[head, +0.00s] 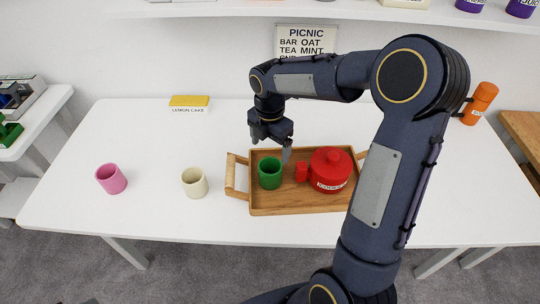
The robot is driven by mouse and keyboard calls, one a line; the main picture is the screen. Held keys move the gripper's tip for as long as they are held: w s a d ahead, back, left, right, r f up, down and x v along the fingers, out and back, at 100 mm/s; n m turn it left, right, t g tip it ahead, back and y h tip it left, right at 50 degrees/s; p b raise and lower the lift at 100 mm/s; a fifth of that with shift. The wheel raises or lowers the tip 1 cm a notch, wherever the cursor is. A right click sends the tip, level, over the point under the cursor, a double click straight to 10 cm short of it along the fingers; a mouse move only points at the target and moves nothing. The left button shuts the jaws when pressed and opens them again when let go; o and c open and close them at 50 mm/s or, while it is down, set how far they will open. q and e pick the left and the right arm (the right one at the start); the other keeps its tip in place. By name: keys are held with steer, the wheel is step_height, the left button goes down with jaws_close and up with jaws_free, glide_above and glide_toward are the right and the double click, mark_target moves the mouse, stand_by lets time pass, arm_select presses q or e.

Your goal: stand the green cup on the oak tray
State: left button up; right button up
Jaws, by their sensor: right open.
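The green cup (270,172) stands upright on the left part of the oak tray (290,208). The tray lies on the white table and has a pale handle at its left end. A red lidded pot (331,170) stands on the tray to the right of the cup. My right gripper (270,150) is open, above the back edge of the tray and just behind the cup, apart from it as far as I can tell. My right arm hides part of the tray's right end. My left gripper is out of view.
A cream cup (195,182) and a pink cup (111,178) stand left of the tray. A yellow block with a lemon cake label (189,102) sits at the back. An orange bottle (479,103) stands at the far right. The table's left half is mostly clear.

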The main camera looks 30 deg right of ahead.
steer(key=s+a+r+m+t+y, duration=0.1)
steer(key=s+a+r+m+t, duration=0.1)
steer(key=s+r+m, duration=0.7)
steer(key=s+a+f+m+t+y, duration=0.1)
steer(key=s+a+m, duration=0.1)
steer(key=s+m, duration=0.4)
steer(key=s+a+f+m+t+y, duration=0.1)
steer(key=s+a+m+t, duration=0.1)
steer(key=s+m, duration=0.5)
steer(key=shift+s+a+f+m+t+y, duration=0.2)
steer(key=shift+a+f+m+t+y, duration=0.15)
steer(key=shift+m, duration=0.55)
steer(key=shift+r, duration=0.1)
